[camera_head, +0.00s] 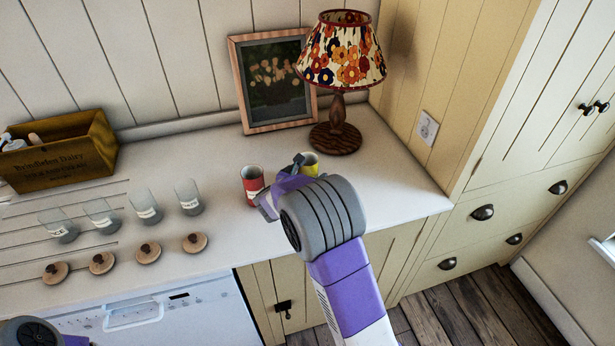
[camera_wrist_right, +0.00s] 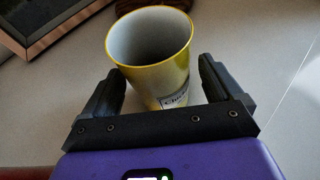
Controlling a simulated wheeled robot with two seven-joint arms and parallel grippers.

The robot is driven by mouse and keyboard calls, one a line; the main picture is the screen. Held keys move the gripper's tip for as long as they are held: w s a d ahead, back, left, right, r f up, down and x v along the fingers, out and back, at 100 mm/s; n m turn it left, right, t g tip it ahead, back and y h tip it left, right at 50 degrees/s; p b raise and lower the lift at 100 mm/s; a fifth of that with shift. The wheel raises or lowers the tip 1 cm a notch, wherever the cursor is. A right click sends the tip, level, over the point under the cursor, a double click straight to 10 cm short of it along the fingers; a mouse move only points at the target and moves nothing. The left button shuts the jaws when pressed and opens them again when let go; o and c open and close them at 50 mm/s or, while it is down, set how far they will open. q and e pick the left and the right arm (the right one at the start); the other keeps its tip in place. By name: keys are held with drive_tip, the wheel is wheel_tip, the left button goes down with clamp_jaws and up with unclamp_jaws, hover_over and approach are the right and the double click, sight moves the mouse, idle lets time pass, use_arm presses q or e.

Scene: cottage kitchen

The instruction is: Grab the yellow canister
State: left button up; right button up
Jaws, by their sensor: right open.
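The yellow canister (camera_head: 310,160) stands open-topped on the counter, in front of the lamp and right of the red canister (camera_head: 253,183). My right arm partly hides it in the head view. In the right wrist view the yellow canister (camera_wrist_right: 158,62) is upright and empty, with a white label on its side. My right gripper (camera_wrist_right: 163,82) is open, with one finger on each side of the canister's near part. I cannot tell whether the fingers touch it. In the head view my right gripper (camera_head: 286,178) lies beside the canister. Only a part of my left arm shows at the bottom left, without its gripper.
A table lamp (camera_head: 341,60) and a picture frame (camera_head: 272,80) stand behind the canister. Several glass jars (camera_head: 146,207) and wooden lids (camera_head: 148,252) lie to the left. A wooden box (camera_head: 60,152) is at the far left. The counter (camera_head: 395,185) right of the canister is clear.

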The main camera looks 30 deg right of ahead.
drive_tip(key=shift+w+d+f, duration=0.3)
drive_tip(key=shift+w+d, duration=0.05)
drive_tip(key=shift+d, duration=0.2)
drive_tip(key=c, duration=1.2)
drive_tip(key=shift+r, duration=0.1)
